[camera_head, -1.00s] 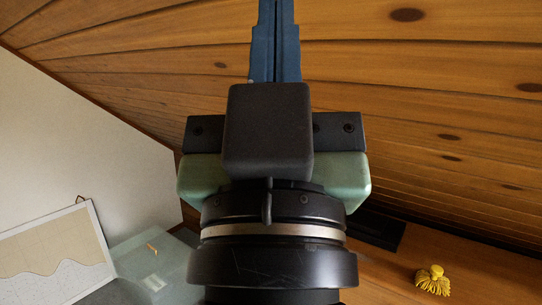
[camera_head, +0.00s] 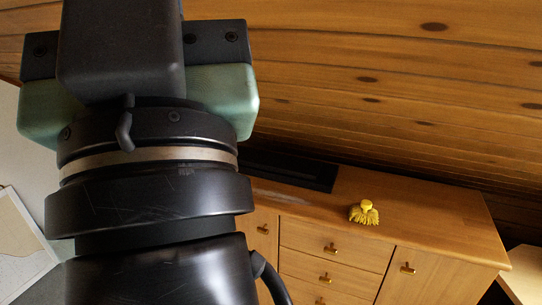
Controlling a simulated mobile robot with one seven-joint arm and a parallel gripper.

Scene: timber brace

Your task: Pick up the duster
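The duster (camera_head: 364,212) is a small yellow tuft with a short knob on top. It sits on the top of a wooden cabinet, right of centre in the head view. My gripper (camera_head: 130,45) is raised at the upper left, large and close to the camera, well apart from the duster. Its fingers are cut off by the top edge, so whether they are open or shut does not show.
The wooden cabinet (camera_head: 455,225) has drawers in the middle and doors at the sides. A flat black object (camera_head: 290,172) lies on its top, behind and left of the duster. A sloped plank ceiling (camera_head: 380,60) comes down behind. A framed picture (camera_head: 20,250) stands lower left.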

